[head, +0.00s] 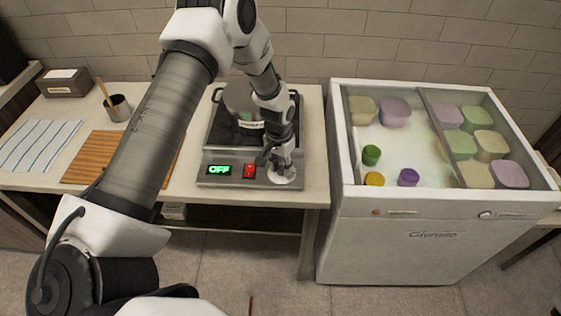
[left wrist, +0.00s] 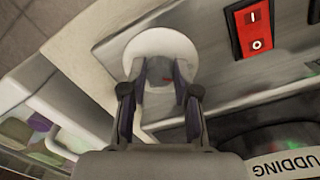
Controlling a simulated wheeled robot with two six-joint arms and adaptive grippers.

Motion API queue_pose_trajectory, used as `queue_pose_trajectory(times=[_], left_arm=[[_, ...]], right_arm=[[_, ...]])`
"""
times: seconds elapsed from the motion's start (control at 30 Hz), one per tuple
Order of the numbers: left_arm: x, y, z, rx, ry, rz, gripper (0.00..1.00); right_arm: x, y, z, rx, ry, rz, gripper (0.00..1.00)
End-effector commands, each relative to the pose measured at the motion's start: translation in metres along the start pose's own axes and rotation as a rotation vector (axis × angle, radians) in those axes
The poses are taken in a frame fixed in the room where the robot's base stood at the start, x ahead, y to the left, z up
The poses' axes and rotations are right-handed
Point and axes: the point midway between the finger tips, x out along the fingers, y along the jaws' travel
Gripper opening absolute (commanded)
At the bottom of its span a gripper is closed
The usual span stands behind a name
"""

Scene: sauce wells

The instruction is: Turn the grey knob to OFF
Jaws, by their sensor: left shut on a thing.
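The grey knob (left wrist: 160,70) sits on a round white dial (left wrist: 162,43) at the right end of the warmer's front panel. My left gripper (left wrist: 158,95) is shut on the knob, one finger on each side. In the head view my left gripper (head: 280,164) reaches down over the knob and hides most of it; the white dial (head: 284,181) shows below. A small red mark shows on the knob in the left wrist view. The display (head: 219,170) on the panel reads OFF in green. My right gripper is not in view.
A red rocker switch (head: 249,171) sits between display and knob. A pot with a PUDDING label (left wrist: 290,166) stands on the warmer (head: 206,160) behind the panel. A glass-topped freezer (head: 400,250) stands to the right. A striped cloth (head: 40,145) and wooden board (head: 90,157) lie left.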

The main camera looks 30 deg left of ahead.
Motion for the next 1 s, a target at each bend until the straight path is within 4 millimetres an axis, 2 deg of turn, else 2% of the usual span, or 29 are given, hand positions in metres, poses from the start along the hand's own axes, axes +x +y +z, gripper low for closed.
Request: queue_pose_trajectory(times=[0.1,0.4,0.9,0.93,1.0], left_arm=[[0.000,0.001,0.002,-0.075,-0.002,0.000,0.00],[0.001,0.001,0.002,-0.192,0.006,-0.001,0.00],[0.002,0.001,0.001,-0.214,0.008,0.000,0.00],[0.002,0.001,0.001,-0.214,0.007,0.000,0.37],[0.002,0.001,0.001,-0.214,0.008,0.000,0.55]], right_arm=[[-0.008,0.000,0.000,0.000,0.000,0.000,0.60],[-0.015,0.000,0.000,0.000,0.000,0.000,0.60],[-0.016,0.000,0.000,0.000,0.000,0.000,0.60],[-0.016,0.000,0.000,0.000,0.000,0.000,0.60],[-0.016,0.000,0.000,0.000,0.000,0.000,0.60]])
